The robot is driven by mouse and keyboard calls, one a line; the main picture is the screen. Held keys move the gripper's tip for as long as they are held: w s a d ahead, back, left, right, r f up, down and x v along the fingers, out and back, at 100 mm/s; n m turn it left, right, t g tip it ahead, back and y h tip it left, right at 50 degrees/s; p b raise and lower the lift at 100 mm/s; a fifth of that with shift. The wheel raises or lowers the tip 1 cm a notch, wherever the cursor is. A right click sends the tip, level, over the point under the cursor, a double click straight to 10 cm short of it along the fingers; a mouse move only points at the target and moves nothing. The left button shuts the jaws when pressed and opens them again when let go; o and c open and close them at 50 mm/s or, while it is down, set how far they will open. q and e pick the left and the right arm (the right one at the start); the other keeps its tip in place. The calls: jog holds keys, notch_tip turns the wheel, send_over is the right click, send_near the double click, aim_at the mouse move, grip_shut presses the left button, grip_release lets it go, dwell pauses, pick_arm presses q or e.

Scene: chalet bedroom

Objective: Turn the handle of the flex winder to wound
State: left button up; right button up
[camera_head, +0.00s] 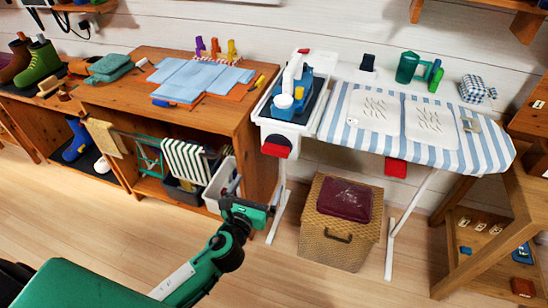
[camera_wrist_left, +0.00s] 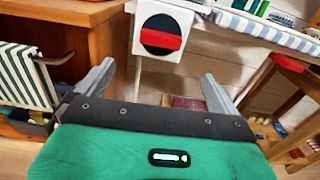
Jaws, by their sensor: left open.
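The flex winder appears to be the white panel with a dark disc and a red bar handle (camera_head: 276,148) at the left end of the ironing board. In the left wrist view the red handle (camera_wrist_left: 161,38) lies nearly level across the black disc. My left gripper (camera_head: 258,208) is in front of and below it in the head view. In the left wrist view its two fingers (camera_wrist_left: 155,85) are spread apart with nothing between them, and the winder is beyond them, apart from them. My right gripper is in neither view.
The striped ironing board (camera_head: 335,122) stands right of the winder, with another red block (camera_head: 396,168) under it. A wicker basket (camera_head: 325,245) stands on the floor below. A wooden cabinet (camera_head: 258,165) is at the left, a wooden shelf unit (camera_head: 525,205) at the right.

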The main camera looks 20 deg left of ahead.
aim_at(274, 152)
pick_arm(q)
jog(key=w, duration=0.9)
jog(key=w+r, duration=0.1)
jog(key=w, duration=0.3)
jog(key=shift+w+d, duration=0.25)
jog(key=shift+w, duration=0.1)
jog(key=c, duration=1)
